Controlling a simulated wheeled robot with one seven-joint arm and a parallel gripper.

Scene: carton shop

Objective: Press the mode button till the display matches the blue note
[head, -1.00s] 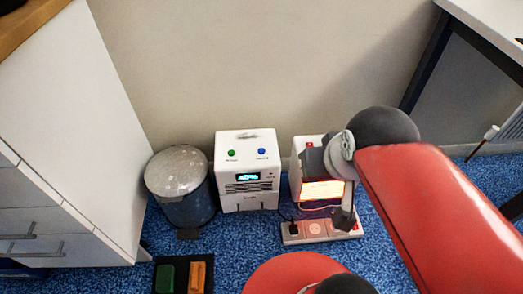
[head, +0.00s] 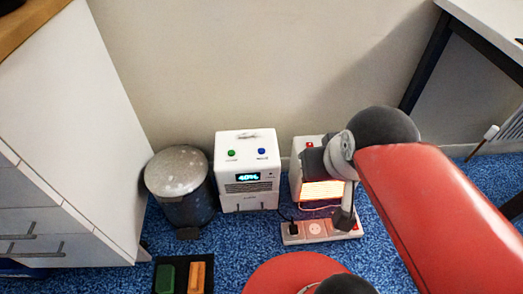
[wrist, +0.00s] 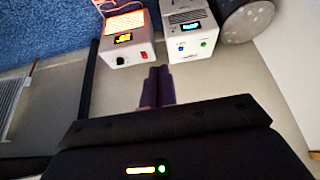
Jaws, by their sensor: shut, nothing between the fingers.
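A white box-shaped appliance (head: 247,170) stands on the carpet against the wall. Its display (head: 248,177) glows cyan and appears to read 40%. A green button (head: 232,153) and a blue button (head: 262,152) sit above the display, with labels too small to read surely. The appliance also shows in the wrist view (wrist: 185,55), with its blue button (wrist: 181,48) on the left there. My gripper (wrist: 158,72) is shut and empty, with its fingertips just left of the appliance in that view. In the head view my arm hides the gripper. I see no blue note.
A heater (head: 298,182) with an orange glow stands right of the appliance, partly behind my arm. A power strip (head: 318,229) lies before it. A metal pedal bin (head: 178,180) stands on the left, beside white drawers (head: 75,150). Green and orange blocks lie in front.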

